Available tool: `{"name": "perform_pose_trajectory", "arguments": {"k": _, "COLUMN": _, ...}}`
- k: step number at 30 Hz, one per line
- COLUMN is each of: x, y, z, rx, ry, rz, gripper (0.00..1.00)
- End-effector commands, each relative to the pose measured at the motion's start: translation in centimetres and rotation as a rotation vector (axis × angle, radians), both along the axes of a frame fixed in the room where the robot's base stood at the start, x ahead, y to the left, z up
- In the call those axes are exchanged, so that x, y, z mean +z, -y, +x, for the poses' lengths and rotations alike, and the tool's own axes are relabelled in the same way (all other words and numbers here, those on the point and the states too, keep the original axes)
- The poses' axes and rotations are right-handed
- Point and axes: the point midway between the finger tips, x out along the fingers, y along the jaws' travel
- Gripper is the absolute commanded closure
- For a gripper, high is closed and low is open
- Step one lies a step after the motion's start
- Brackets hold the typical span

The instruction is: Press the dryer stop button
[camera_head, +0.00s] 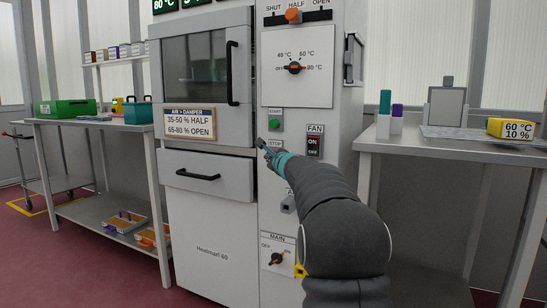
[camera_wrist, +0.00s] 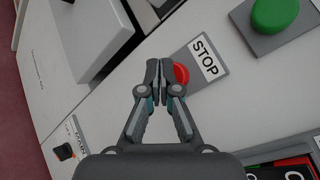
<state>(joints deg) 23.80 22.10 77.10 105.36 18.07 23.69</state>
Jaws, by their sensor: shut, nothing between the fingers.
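The red stop button (camera_wrist: 181,74) shows in the wrist view, set on a grey plate beside the white STOP label (camera_wrist: 207,58). My gripper (camera_wrist: 160,64) is shut and empty, with its fingertips right beside the button and partly covering it; I cannot tell whether they touch it. In the head view my gripper (camera_head: 262,143) is in front of the dryer panel, just below the STOP label (camera_head: 275,143), and the red button is hidden behind it. The green start button (camera_head: 275,124) sits just above; it also shows in the wrist view (camera_wrist: 274,14).
The fan switch (camera_head: 314,146) is to the right of the stop plate. The damper lever (camera_head: 293,15), temperature dial (camera_head: 294,68) and main switch (camera_head: 277,259) are on the same panel. The dryer's drawer (camera_head: 208,179) is at left, and a grey table (camera_head: 450,147) stands at right.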

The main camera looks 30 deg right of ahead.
Motion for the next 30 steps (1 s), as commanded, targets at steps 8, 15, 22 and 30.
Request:
{"name": "perform_pose_trajectory", "arguments": {"k": 8, "x": -0.01, "y": -0.01, "z": 0.0, "rx": 0.0, "ry": 0.0, "rz": -0.001, "gripper": 1.0}}
{"name": "perform_pose_trajectory", "arguments": {"k": 15, "x": 0.01, "y": 0.14, "z": 0.12, "rx": 0.0, "ry": 0.0, "rz": -0.001, "gripper": 1.0}}
{"name": "perform_pose_trajectory", "arguments": {"k": 22, "x": 0.01, "y": 0.33, "z": 0.27, "rx": 0.0, "ry": 0.0, "rz": -0.001, "gripper": 1.0}}
{"name": "perform_pose_trajectory", "arguments": {"k": 30, "x": 0.0, "y": 0.55, "z": 0.45, "rx": 0.0, "ry": 0.0, "rz": -0.001, "gripper": 1.0}}
